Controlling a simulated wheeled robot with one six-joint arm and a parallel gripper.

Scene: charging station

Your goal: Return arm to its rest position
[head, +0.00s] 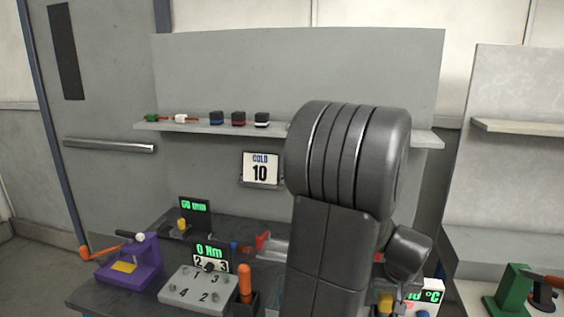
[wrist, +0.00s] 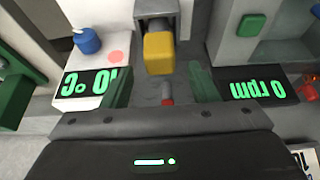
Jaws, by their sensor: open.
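My arm (head: 335,240) rises large and dark in the head view and covers the right part of the workbench; my gripper itself cannot be made out there.
A temperature display (wrist: 92,88) and an rpm display (wrist: 252,90) flank the gripper. A blue knob (wrist: 87,41) is at upper left. The bench holds a purple device (head: 128,262) and a grey numbered box (head: 200,288). A shelf (head: 205,129) with small parts runs behind.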

